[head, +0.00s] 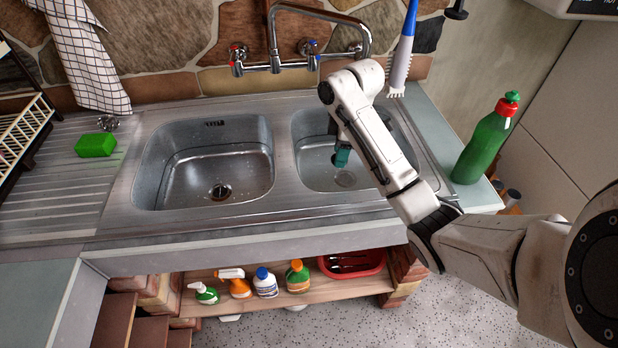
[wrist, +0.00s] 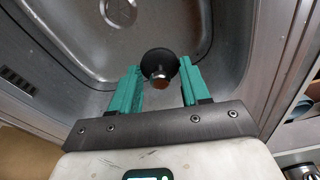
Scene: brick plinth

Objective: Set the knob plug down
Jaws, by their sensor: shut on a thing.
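The knob plug (wrist: 159,63) is a black disc with a metal and copper-coloured knob, seen in the wrist view. My gripper (wrist: 158,72) has teal fingers, one on each side of the plug, and is shut on it. In the head view my gripper (head: 342,157) reaches down into the right sink basin (head: 310,150); the plug cannot be made out clearly there. The basin's round drain (wrist: 120,12) shows beyond the plug in the wrist view. Whether the plug touches the basin is hard to tell.
The left basin (head: 170,180) is empty. A green sponge (head: 96,145) and a small metal item (head: 108,122) lie on the draining board. A green bottle (head: 487,138) stands on the right. The tap (head: 320,12) and a blue-handled brush (head: 402,50) are behind.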

